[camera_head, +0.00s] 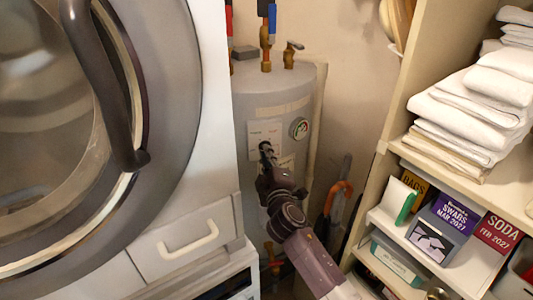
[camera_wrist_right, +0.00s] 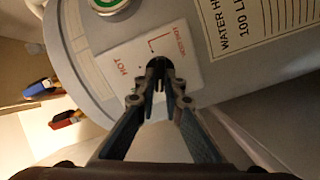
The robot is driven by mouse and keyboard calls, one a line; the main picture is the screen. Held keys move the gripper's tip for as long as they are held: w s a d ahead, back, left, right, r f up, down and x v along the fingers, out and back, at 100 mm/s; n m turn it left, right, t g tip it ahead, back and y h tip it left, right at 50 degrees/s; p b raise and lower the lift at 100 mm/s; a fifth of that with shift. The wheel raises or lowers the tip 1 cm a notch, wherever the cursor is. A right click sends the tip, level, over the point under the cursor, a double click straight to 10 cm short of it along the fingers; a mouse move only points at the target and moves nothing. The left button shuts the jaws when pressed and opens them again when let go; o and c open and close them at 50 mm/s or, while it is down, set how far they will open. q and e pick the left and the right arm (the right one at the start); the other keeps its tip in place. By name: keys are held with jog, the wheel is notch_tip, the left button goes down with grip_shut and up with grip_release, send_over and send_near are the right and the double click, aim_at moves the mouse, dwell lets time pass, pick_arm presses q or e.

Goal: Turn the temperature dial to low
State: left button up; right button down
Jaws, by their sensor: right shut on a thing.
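The grey water heater (camera_head: 262,88) stands behind my right arm, between the washer and the shelf. Its white dial plate (camera_head: 265,131) faces me and carries red lettering, "HOT" among it, in the wrist view (camera_wrist_right: 185,52). My right gripper (camera_head: 266,150) reaches the plate from below. In the wrist view my right gripper (camera_wrist_right: 160,80) has its fingertips closed together on the small dark dial (camera_wrist_right: 158,63) at the middle of the plate. The fingertips hide most of the dial, so its pointing direction cannot be read. My left gripper is not in view.
A shelf (camera_head: 393,150) with towels (camera_head: 480,105) and boxes stands at right. A round green gauge (camera_head: 299,128) sits beside the plate.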

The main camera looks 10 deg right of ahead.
jog(key=n+p, duration=0.1)
jog(key=n, duration=0.3)
jog(key=shift+f+n, duration=0.1)
jog(key=shift+n, duration=0.3)
dwell(0.4)
jog(key=c, duration=2)
grip_release()
jog(key=shift+c, duration=0.2)
jog(key=s, duration=1.2)
jog(key=shift+a, duration=0.2)
